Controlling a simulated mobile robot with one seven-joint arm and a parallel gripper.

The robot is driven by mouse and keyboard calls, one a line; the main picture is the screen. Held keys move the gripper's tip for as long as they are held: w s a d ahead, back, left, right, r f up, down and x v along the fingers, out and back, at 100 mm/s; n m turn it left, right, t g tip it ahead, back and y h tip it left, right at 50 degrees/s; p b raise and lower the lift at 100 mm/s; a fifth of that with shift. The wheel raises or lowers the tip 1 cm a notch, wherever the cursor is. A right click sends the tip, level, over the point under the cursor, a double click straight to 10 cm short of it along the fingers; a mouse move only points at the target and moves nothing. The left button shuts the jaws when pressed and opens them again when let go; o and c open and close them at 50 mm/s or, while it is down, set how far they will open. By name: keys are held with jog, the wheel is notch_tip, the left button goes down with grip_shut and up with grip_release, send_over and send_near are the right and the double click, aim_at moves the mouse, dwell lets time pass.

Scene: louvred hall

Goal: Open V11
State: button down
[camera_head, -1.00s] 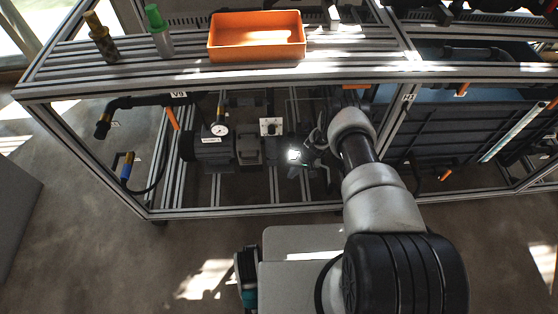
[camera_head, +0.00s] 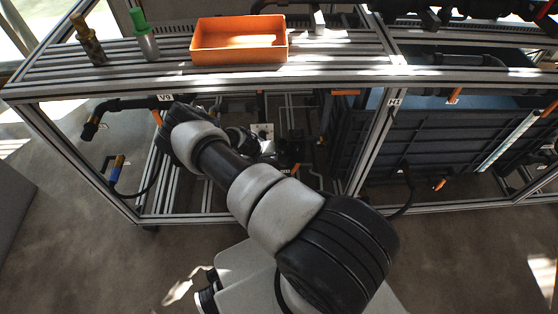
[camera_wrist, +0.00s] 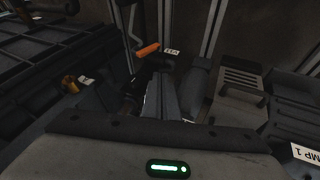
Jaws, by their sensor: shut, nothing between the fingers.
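In the wrist view an orange valve handle (camera_wrist: 147,49) stands just beyond my gripper, with a small white tag (camera_wrist: 171,52) beside it. The tag's print is too small to read surely, so I cannot confirm that it is V11. My gripper (camera_wrist: 160,88) is shut and empty, and the handle appears apart from it. In the head view my arm reaches into the frame under the top shelf, and its links hide much of the gripper and the handle.
An orange tray (camera_head: 238,58), a green-topped item (camera_head: 145,35) and a brass-coloured item (camera_head: 88,40) stand on the slatted shelf. A frame post (camera_head: 376,140) and a dark ribbed tank (camera_head: 450,140) lie to the right.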

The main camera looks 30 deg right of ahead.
jog(key=b, duration=0.4)
send_near(295, 169)
jog(key=w+f, duration=0.4)
jog(key=shift+s+d, duration=1)
jog(key=shift+d, duration=0.35)
